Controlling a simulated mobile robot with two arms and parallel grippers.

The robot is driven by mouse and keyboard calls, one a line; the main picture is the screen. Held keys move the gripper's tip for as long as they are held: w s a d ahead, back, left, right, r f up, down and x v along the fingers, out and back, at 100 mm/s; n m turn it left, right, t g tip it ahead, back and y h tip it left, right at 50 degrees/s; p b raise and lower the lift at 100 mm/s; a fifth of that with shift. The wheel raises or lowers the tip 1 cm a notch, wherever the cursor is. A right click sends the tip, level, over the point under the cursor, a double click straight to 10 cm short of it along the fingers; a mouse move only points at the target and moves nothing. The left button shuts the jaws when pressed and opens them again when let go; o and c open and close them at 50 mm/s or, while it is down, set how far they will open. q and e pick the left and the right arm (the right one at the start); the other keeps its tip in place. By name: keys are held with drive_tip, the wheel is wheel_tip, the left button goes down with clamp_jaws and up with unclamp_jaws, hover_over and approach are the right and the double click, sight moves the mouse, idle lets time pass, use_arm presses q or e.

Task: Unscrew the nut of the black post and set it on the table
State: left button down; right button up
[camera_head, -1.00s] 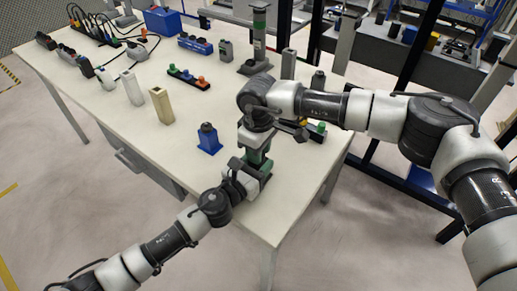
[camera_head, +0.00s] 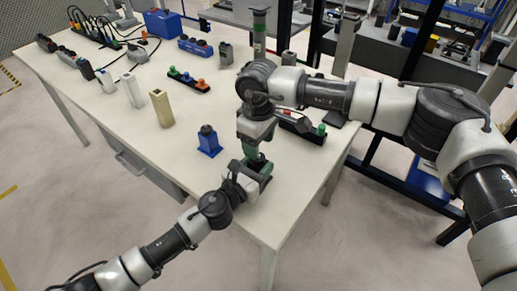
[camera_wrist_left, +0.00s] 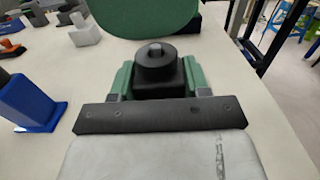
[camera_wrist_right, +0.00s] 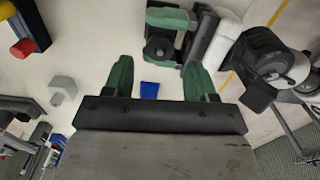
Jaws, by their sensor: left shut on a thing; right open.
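My left gripper (camera_head: 260,169) is shut on the black post (camera_wrist_left: 157,90), near the table's front edge. In the left wrist view its green fingers flank the post. A round black nut (camera_wrist_left: 156,67) sits around the post's top, and a grey tip sticks up through it. The right wrist view also shows the nut (camera_wrist_right: 158,49). My right gripper (camera_head: 251,150) is close above the left one in the head view. Its green fingers (camera_wrist_right: 158,80) are apart and empty. In the head view the arms hide the black post.
A blue post (camera_head: 209,143) stands left of the grippers on the white table (camera_head: 105,125). A beige post (camera_head: 161,108) and a white post (camera_head: 132,90) stand farther left. A black holder with a green piece (camera_head: 319,129) lies to the right. The left front tabletop is clear.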

drive_tip(key=shift+r, duration=0.4)
drive_tip(key=shift+c, duration=1.2)
drive_tip(key=m, duration=0.6)
drive_tip(key=shift+r, duration=0.25)
drive_tip(key=m, duration=0.4)
drive_tip(key=shift+r+m, duration=0.15)
drive_tip(key=shift+m, duration=0.15)
drive_tip(key=m, duration=0.4)
drive_tip(key=shift+r, duration=0.15)
drive_tip(key=m, duration=0.6)
drive_tip(key=shift+r+m, duration=0.25)
drive_tip(key=shift+m, duration=0.15)
drive_tip(key=m, duration=0.6)
drive_tip(key=shift+r+m, duration=0.25)
drive_tip(key=shift+m, duration=0.05)
drive_tip(key=m, duration=0.4)
drive_tip(key=shift+r, duration=0.2)
drive_tip(key=m, duration=0.4)
drive_tip(key=shift+r, duration=0.15)
drive_tip(key=m, duration=0.5)
drive_tip(key=shift+r, duration=0.15)
drive_tip(key=shift+f, duration=0.6)
wheel_tip(320, 180, down, 7)
drive_tip(key=shift+r, duration=0.1)
